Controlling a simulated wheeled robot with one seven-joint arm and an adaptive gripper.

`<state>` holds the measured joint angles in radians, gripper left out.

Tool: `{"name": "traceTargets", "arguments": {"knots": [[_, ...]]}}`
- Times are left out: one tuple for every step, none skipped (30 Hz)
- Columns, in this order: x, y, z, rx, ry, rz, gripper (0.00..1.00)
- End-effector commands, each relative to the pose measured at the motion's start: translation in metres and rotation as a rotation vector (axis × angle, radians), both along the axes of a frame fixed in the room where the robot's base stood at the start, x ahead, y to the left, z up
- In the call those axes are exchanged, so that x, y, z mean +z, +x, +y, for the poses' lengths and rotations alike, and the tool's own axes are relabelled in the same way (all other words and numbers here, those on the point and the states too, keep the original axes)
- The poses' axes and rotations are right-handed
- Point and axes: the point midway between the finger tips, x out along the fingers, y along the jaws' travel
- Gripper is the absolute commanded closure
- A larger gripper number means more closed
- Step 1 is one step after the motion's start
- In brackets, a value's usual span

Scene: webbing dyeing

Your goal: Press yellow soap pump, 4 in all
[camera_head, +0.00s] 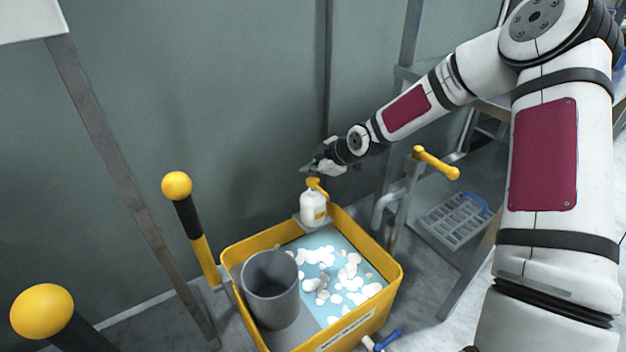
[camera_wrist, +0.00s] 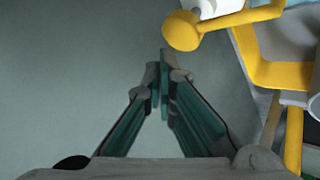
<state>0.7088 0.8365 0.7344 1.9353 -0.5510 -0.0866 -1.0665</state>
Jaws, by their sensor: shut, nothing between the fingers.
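My gripper (camera_head: 308,169) is shut and empty, slightly above the pump in the head view. In the wrist view my gripper (camera_wrist: 164,70) has its fingertips together. I cannot tell whether the fingers touch the pump.
The yellow tub (camera_head: 388,299) holds blue liquid with white foam and a grey bucket (camera_head: 270,288). Yellow-topped posts (camera_head: 177,186) stand at left. A yellow handle (camera_head: 436,163) on a grey frame is right of the tub. A grey wall is close behind.

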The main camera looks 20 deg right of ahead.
Motion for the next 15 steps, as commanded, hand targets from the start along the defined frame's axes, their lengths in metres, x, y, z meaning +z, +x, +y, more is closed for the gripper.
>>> {"name": "traceTargets", "arguments": {"knots": [[-0.0017,-0.0001,0.0001,0.0,0.0,0.0,1.0],[-0.0027,-0.0001,0.0001,0.0,0.0,0.0,1.0],[-0.0042,-0.0001,0.0001,0.001,0.0,0.001,1.0],[-0.0052,-0.0001,0.0002,0.0,0.0,0.0,1.0],[-0.0063,-0.0001,0.0002,0.0,0.0,0.0,1.0],[-0.0073,-0.0001,0.0001,0.0,0.0,0.0,1.0],[-0.0079,-0.0001,0.0001,0.001,-0.001,0.0,1.0],[-0.0081,0.0,0.0001,0.001,0.0,-0.001,1.0],[-0.0081,0.0001,0.0001,0.001,0.0,-0.001,1.0],[-0.0079,0.0001,0.0001,0.001,-0.001,0.0,1.0],[-0.0078,0.0,0.0001,0.0,0.0,0.0,1.0],[-0.0077,0.0,0.0,0.0,0.0,0.0,1.0],[-0.0077,0.0,0.0,0.0,0.0,0.0,1.0],[-0.0077,0.0,0.0,0.0,0.0,0.0,1.0],[-0.0077,0.0,0.0,0.0,0.0,0.0,1.0]]}}
